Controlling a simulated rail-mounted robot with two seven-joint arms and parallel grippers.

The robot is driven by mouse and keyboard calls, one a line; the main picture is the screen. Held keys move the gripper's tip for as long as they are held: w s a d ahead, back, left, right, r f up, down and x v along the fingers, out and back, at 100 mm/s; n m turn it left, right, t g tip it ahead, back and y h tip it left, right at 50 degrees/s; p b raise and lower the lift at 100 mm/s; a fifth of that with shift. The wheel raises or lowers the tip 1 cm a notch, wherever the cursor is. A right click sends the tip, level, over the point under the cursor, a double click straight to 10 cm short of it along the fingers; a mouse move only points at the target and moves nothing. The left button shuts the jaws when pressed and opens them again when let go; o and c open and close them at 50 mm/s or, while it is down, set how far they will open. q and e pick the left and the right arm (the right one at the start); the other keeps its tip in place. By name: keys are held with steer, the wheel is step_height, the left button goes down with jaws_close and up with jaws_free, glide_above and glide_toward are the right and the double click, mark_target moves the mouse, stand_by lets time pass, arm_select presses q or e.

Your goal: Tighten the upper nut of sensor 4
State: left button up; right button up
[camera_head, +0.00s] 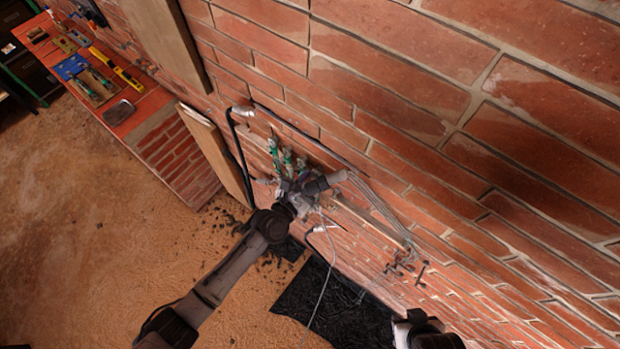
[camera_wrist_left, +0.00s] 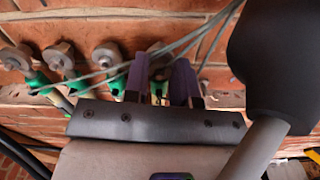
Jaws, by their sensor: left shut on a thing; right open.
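Several sensors with green bodies and grey round nuts stand in a row on the brick wall in the head view (camera_head: 287,157). In the left wrist view, three grey nuts, the leftmost (camera_wrist_left: 15,60), the second (camera_wrist_left: 59,57) and the third (camera_wrist_left: 107,54), are clear of the fingers. My left gripper (camera_wrist_left: 160,75), also in the head view (camera_head: 297,186), has its purple fingers on either side of a fourth nut (camera_wrist_left: 160,55). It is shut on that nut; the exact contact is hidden.
Thin grey cables (camera_head: 376,200) run along the wall and cross before the nuts. A black hose (camera_head: 236,140) bends beside a board (camera_head: 213,152). Tools lie on a red bench (camera_head: 75,62) at far left. A black sheet (camera_head: 335,305) lies on the floor.

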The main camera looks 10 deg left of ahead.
arm_select(q)
steer(key=c, duration=0.3)
steer(key=m+b, duration=0.1)
steer(key=m, duration=0.3)
steer(key=shift+c, duration=0.2)
steer(key=o, duration=0.9)
steer(key=shift+o, duration=0.2)
steer(key=b+v, duration=0.1)
steer(key=v, duration=1.3)
steer(key=shift+b, duration=0.3)
